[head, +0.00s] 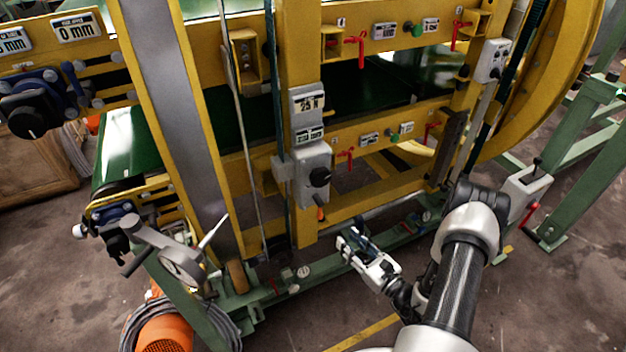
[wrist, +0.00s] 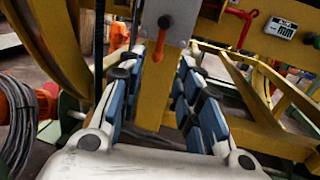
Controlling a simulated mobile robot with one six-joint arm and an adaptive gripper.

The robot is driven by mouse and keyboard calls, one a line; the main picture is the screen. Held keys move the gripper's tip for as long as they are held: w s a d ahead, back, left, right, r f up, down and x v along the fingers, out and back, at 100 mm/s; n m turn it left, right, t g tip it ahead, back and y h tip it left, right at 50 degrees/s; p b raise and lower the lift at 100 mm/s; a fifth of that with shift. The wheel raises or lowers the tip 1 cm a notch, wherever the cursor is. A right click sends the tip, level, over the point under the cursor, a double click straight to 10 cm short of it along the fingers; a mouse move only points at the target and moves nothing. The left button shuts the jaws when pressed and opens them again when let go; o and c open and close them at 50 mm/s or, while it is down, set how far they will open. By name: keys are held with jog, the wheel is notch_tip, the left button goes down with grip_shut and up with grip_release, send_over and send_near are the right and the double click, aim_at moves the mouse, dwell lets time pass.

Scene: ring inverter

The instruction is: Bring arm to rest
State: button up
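My arm (head: 458,275) reaches in from the lower right of the head view and bends at a white elbow joint. My gripper (head: 350,240) is in front of the lower part of the yellow machine frame, pointing towards it. In the wrist view, my gripper (wrist: 173,62) shows two blue-padded fingers standing apart with nothing held between them. A yellow upright post (wrist: 155,92) and a grey box with an orange-tipped knob (wrist: 164,22) show beyond the fingers. I cannot tell the distance from the fingertips to the post.
The yellow ring-inverter frame (head: 299,150) carries red levers (head: 361,50) and a grey control box with a black knob (head: 313,172). A green base beam (head: 385,243) runs below. Open floor (head: 545,300) lies at lower right.

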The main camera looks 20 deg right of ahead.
jog(key=w+a+r+n+g+y, duration=0.2)
jog(key=a+r+n+g+y, duration=0.3)
jog(key=a+r+n+y, duration=0.55)
jog(key=s+a+r+n+g, duration=0.7)
jog(key=a+r+n+g, duration=0.25)
jog(key=a+r, duration=0.25)
jog(key=s+a+r+n+g+h, duration=0.2)
jog(key=s+r+n+g+h, duration=0.25)
jog(key=s+n+h, duration=0.65)
jog(key=s+d+r+n+t+h, duration=0.2)
jog(key=s+d+r+t+h, duration=0.1)
jog(key=s+d+r+t, duration=0.2)
jog(key=shift+d+r+n+t+h, duration=0.15)
jog(key=shift+d+n+t+h, duration=0.15)
jog(key=shift+d+t+h, duration=0.1)
